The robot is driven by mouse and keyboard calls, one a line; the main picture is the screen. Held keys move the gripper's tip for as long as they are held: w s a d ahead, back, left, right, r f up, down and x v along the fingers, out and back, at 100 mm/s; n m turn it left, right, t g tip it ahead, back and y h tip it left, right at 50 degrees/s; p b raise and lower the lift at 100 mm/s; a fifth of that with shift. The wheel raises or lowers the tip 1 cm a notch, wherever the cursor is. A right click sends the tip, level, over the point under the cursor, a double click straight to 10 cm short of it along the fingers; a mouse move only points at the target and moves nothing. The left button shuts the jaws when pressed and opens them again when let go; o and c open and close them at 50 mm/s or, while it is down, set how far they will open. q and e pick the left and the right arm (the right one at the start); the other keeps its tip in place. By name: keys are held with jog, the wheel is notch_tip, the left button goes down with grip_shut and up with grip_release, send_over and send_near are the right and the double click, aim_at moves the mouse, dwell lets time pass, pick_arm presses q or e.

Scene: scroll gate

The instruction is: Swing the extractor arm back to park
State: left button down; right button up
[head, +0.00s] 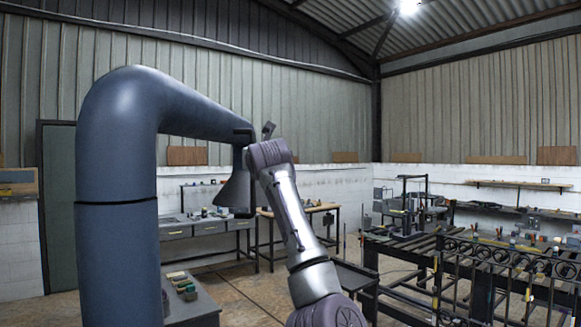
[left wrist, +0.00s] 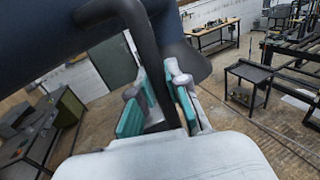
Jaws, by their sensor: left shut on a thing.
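The extractor arm (head: 117,225) is a thick blue-grey duct standing at the left in the head view. It bends over at the top and runs right to a dark cone-shaped hood (head: 235,192). A dark handle bar (left wrist: 146,62) crosses the left wrist view from the top. My left gripper (left wrist: 160,105) is shut on this bar, with teal-padded fingers on either side. In the head view my left gripper (head: 267,131) is beside the hood's top, its fingers partly hidden by my wrist. My right gripper is not in view.
A dark rack-like table with a scrollwork gate (head: 510,255) stands at the right. A small dark cart (head: 195,300) holding coloured blocks is beside the duct's foot. Workbenches (head: 200,229) line the back wall. Bare floor (head: 245,295) shows in the middle.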

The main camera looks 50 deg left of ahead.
pick_arm(q)
jog(key=s+a+n+g, duration=0.3)
jog(key=s+a, duration=0.5)
jog(key=s, duration=0.4)
jog(key=s+a+n+g, duration=0.3)
jog(key=s+a+g, duration=0.3)
jog(key=s, duration=0.5)
jog(key=shift+s+a+f+y+p, duration=0.35)
jog(key=shift+a+y+p, duration=0.1)
jog(key=shift+a, duration=0.7)
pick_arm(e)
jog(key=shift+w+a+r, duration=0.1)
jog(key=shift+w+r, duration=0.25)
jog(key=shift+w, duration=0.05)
pick_arm(q)
jog(key=c, duration=1.4)
grip_release()
jog(key=shift+o, duration=1.2)
jog(key=shift+s+d+r+g, duration=0.15)
jog(key=shift+g, duration=0.15)
jog(key=shift+s+d+r, duration=0.1)
jog(key=shift+r, duration=0.05)
